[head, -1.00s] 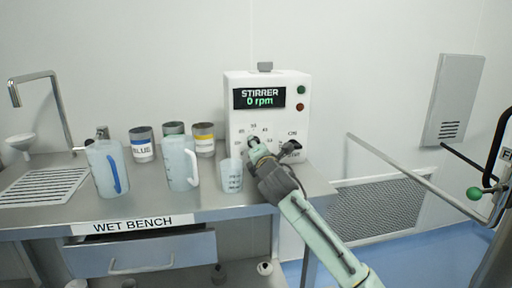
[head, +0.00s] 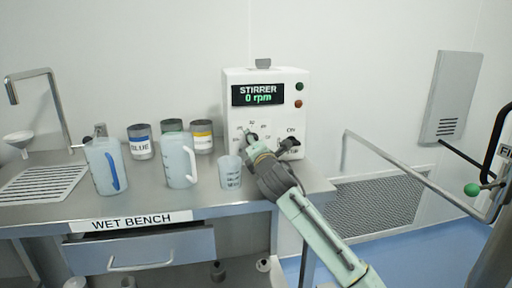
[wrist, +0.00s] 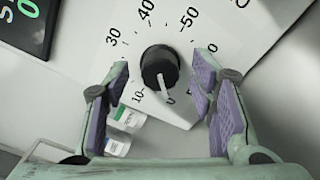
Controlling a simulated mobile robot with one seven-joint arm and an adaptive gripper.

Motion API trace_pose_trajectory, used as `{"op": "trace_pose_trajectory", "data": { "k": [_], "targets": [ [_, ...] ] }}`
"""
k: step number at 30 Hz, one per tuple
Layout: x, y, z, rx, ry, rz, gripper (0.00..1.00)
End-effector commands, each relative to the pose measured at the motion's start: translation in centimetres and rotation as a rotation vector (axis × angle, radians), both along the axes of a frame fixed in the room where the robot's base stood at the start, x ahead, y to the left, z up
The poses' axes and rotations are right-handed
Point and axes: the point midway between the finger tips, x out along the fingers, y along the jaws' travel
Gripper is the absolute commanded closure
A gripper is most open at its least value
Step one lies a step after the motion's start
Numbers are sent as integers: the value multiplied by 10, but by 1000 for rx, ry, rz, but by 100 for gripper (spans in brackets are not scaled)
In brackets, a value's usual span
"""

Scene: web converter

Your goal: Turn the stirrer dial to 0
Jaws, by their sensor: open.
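The stirrer (head: 300,118) is a white box on the bench with a display (head: 257,95) that reads 0 rpm. Its black stirrer dial (wrist: 160,66) shows in the wrist view, with a white pointer line directed down, at or close to the 0 mark (wrist: 170,100). My gripper (head: 252,142) is in front of the dial in the head view and partly hides it. In the wrist view my gripper (wrist: 163,90) is open, with one purple-padded finger on each side below the dial. The fingers appear apart from the knob.
A second black knob (head: 288,144) sits right of the dial. A small beaker (head: 230,172) stands close left of my arm. Jugs (head: 179,160) and labelled jars (head: 141,142) stand further left. A metal rail (head: 410,172) is at the right.

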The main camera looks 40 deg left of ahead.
Motion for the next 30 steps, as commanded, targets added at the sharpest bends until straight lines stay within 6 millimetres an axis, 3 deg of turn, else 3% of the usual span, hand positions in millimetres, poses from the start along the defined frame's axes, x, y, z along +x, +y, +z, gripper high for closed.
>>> {"op": "trace_pose_trajectory", "data": {
  "k": [18, 30],
  "targets": [
    [-69, -81, 0, 2, 0, 0, 49],
    [-77, -90, 0, 0, 0, 0, 49]
  ]
}}
